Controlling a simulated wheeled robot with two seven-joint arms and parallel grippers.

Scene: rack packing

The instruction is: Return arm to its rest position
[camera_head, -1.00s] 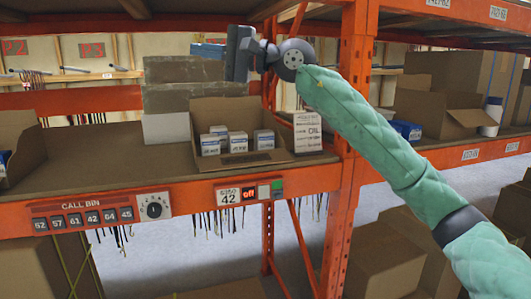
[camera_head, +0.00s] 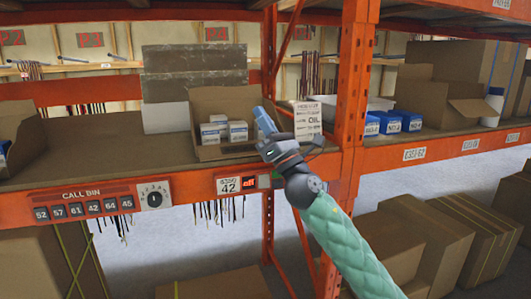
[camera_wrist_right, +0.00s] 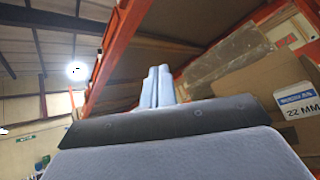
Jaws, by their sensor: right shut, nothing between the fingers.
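My right arm, in a green quilted sleeve (camera_head: 345,245), comes in from the lower right in the head view. My right gripper (camera_head: 262,112) is in front of the shelf edge, its light blue fingers pointing up and a little left. It overlaps the right side of an open cardboard box (camera_head: 205,104) in the picture; touching cannot be told. In the right wrist view the two fingers (camera_wrist_right: 157,86) are together with nothing between them. My left gripper is not in view.
The cardboard box holds several small white-and-blue boxes (camera_head: 238,131). An orange upright (camera_head: 357,70) stands right of the gripper. The orange shelf beam (camera_head: 190,186) carries a call-bin panel (camera_head: 83,208). Blue boxes (camera_head: 391,123) sit on the right bay. Cartons (camera_head: 440,235) stand below.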

